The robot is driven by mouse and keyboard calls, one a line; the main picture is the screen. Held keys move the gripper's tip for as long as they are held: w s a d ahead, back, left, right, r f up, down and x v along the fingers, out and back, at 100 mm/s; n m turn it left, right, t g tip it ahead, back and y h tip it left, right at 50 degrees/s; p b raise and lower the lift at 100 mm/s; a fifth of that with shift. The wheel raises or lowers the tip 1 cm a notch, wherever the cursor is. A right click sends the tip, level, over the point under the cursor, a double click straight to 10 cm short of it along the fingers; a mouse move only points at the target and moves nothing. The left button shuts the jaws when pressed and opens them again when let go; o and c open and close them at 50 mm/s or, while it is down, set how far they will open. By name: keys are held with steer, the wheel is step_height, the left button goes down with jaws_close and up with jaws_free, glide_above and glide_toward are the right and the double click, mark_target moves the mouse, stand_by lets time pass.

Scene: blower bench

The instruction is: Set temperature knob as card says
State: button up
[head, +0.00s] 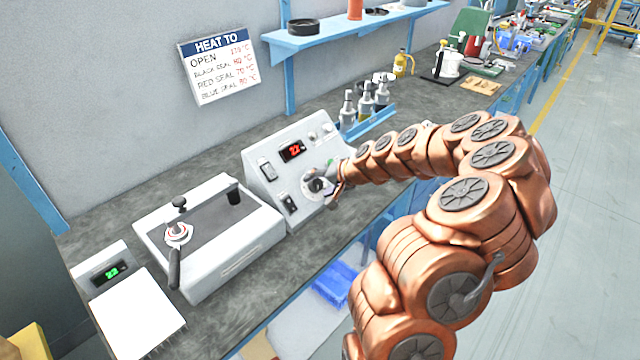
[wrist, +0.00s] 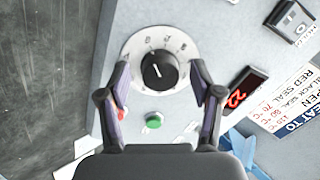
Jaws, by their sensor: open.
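The control box (head: 290,165) has a sloped pale panel with a red display (head: 292,150) that seems to read 22 or 23. Its black temperature knob (wrist: 160,70) sits on a round white numbered dial (wrist: 178,42), with a white pointer line. My gripper (wrist: 160,66) is open, its two fingers on either side of the knob with gaps showing. In the head view, my gripper (head: 335,190) partly covers the dial. The HEAT TO card (head: 219,66) on the wall lists open, black seal, red seal and blue seal temperatures; red seal looks like 70 °C.
A green button (wrist: 154,120) and a red one (wrist: 121,114) lie close to my fingers. A lever press (head: 210,235) stands left of the box, bottles (head: 365,100) behind right. A small green display (head: 110,272) is at the front left.

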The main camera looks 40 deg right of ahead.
steer(key=shift+c, duration=0.2)
steer(key=c, duration=1.1)
steer(key=m, duration=0.2)
steer(key=shift+a+m, duration=0.1)
steer(key=shift+m, duration=2.2)
